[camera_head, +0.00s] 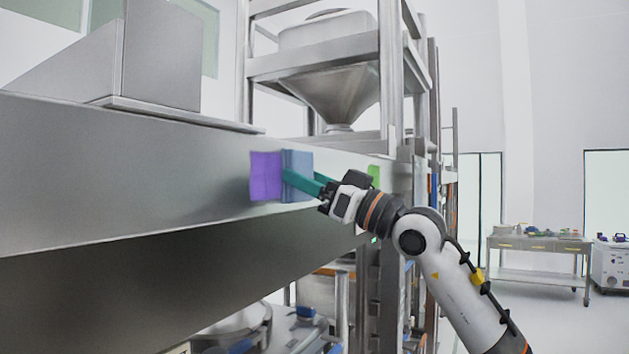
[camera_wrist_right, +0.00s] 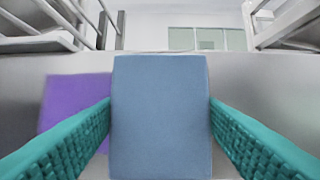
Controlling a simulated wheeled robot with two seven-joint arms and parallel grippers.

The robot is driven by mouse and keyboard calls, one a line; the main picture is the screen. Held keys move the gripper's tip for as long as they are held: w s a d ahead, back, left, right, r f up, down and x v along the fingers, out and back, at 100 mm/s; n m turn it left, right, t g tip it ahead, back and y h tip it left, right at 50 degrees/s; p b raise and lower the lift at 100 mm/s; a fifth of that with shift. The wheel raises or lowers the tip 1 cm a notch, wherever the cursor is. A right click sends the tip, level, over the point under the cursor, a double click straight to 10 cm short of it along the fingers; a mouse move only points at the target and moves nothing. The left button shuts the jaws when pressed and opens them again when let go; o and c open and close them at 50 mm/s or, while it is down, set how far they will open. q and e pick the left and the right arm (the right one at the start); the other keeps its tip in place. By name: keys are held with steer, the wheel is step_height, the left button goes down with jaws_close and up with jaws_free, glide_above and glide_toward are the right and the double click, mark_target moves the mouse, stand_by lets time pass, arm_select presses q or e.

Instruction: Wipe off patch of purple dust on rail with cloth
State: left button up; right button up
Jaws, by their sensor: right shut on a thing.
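A purple dust patch (camera_head: 265,176) shows on the side face of the grey metal rail (camera_head: 130,180). The blue cloth (camera_head: 299,163) is at the rail face, at the right edge of the patch and covering part of it. My right gripper (camera_head: 290,181), with green fingers, is shut on the cloth. In the right wrist view the cloth (camera_wrist_right: 160,115) sits between the two fingers, and the purple patch (camera_wrist_right: 72,102) shows to its left, partly behind the left finger. Whether the cloth touches the rail is hard to tell. My left gripper is not in view.
A metal frame with a hopper (camera_head: 335,75) stands behind the rail. A grey metal housing (camera_head: 160,60) rests on top of the rail. A green mark (camera_head: 374,173) shows past my right gripper. A table with small items (camera_head: 540,243) stands far right, with open floor before it.

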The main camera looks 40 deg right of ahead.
mark_target(250, 170)
steer(key=shift+s+a, duration=0.45)
steer(key=shift+a, duration=0.6)
steer(key=shift+s+a, duration=0.4)
steer(key=shift+a, duration=0.7)
steer(key=shift+s+a, duration=0.45)
steer(key=shift+a, duration=0.6)
steer(key=shift+s+a, duration=0.25)
steer(key=shift+a, duration=0.35)
steer(key=shift+s+a, duration=0.3)
steer(key=shift+a, duration=0.35)
steer(key=shift+s+a, duration=0.25)
steer(key=shift+a, duration=0.35)
steer(key=shift+s+d+f+b, duration=0.1)
steer(key=shift+s+d+b, duration=0.2)
steer(key=shift+s+b, duration=0.15)
steer(key=shift+s+d+b, duration=0.25)
steer(key=shift+s+d, duration=0.05)
steer(key=shift+s, duration=0.45)
steer(key=shift+s+d+b, duration=0.2)
steer(key=shift+s+d, duration=0.1)
steer(key=shift+s, duration=0.5)
steer(key=shift+s+d+b, duration=0.25)
steer(key=shift+s+d, duration=0.05)
steer(key=shift+s, duration=0.45)
